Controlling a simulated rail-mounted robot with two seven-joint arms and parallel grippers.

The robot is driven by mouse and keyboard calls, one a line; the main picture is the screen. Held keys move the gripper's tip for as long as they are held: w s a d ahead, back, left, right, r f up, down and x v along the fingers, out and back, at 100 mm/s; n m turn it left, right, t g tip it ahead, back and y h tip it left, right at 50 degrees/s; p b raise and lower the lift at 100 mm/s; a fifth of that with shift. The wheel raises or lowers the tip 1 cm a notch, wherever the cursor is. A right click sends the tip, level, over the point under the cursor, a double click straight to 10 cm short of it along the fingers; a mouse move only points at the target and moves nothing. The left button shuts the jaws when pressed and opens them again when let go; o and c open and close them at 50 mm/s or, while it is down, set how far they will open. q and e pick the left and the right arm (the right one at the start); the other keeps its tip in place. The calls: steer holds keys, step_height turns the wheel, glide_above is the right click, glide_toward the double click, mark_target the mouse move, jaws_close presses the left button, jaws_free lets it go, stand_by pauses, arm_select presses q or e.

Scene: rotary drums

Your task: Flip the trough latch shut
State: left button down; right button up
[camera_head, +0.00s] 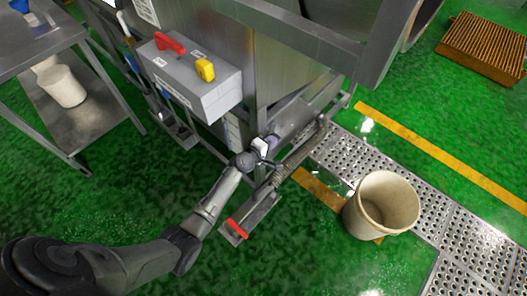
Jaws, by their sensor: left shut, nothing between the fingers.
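The likely trough latch is a grey metal plate (258,212) with a red grip (237,229), low on the near side of the machine. A long metal rod (300,155) runs from it up to the right. My left gripper (268,161) is shut and empty, close beside the upper part of the latch assembly, left of the rod. It is too small to tell whether the fingers touch anything. The red grip lies apart from the fingers, toward the lower left. My right gripper is not in view.
A grey control box (200,88) with a red handle (169,43) and a yellow handle (205,69) sticks out above. A beige bucket (381,205) stands by the perforated metal walkway (450,225) at right. A steel table (35,50) is at left. Green floor is clear in front.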

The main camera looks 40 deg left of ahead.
arm_select(q)
steer(key=shift+w, duration=0.1)
stand_by(0.5)
steer(key=d+r+p+v, duration=0.1)
steer(key=p+v, duration=0.4)
steer(key=v, duration=0.9)
steer(key=shift+w+a+r+p, duration=0.25)
steer(key=shift+a+r+p, duration=0.1)
steer(key=shift+a+r, duration=0.15)
